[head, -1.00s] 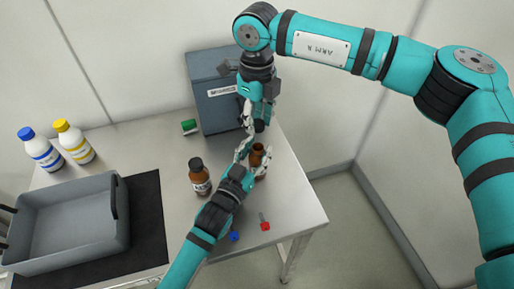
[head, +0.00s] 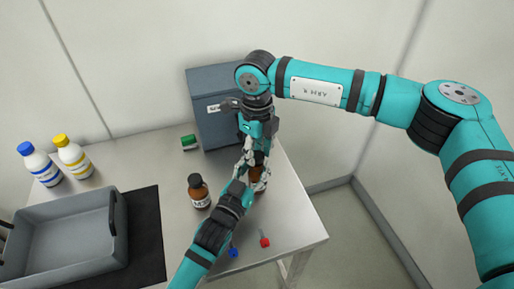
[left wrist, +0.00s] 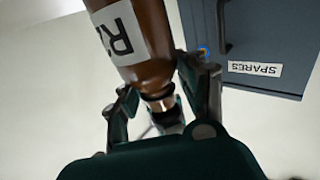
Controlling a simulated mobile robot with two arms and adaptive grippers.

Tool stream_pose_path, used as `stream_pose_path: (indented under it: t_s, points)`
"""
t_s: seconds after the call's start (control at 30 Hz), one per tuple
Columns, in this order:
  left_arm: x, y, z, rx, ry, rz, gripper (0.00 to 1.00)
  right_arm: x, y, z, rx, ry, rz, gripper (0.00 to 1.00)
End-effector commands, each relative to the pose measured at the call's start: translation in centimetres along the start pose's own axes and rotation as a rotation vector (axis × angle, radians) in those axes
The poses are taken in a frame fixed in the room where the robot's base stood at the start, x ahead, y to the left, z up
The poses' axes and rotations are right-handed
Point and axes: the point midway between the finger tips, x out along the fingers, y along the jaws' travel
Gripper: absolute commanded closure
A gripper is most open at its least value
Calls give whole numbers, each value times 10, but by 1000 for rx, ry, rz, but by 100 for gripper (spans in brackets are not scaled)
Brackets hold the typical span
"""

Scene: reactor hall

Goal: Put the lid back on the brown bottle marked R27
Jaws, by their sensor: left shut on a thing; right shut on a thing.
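The brown bottle (head: 256,174) stands near the table's right side, mostly covered by my grippers. In the left wrist view the brown bottle (left wrist: 145,45) shows a white label with "R2" partly readable. My left gripper (head: 250,182) is shut on it, with its fingers (left wrist: 162,85) on either side near the neck. My right gripper (head: 256,148) is directly above the bottle's mouth, pointing down and shut on the lid, which its fingers hide in the head view. A dark band shows at the neck in the left wrist view; I cannot tell whether lid and bottle touch.
Another brown bottle (head: 199,192) with a black cap stands left of my left gripper. A grey SPARES cabinet (head: 213,108) is behind. A green item (head: 189,142), white bottles with blue (head: 40,165) and yellow (head: 73,157) caps, a grey crate (head: 70,240), and red (head: 265,241) and blue (head: 233,253) pieces are around.

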Motion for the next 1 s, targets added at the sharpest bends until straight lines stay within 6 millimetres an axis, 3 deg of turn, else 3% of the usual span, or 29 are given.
stream_pose_path:
  t_s: [0.2, 1.0]
  points:
    - [0, 0, 0, 0, -1, 0, 100, 11, 1, 0, -2, -1, -1, 77]
    - [0, 0, 1, 0, -2, 0, 100, 17, 0, 0, -1, -1, -2, 77]
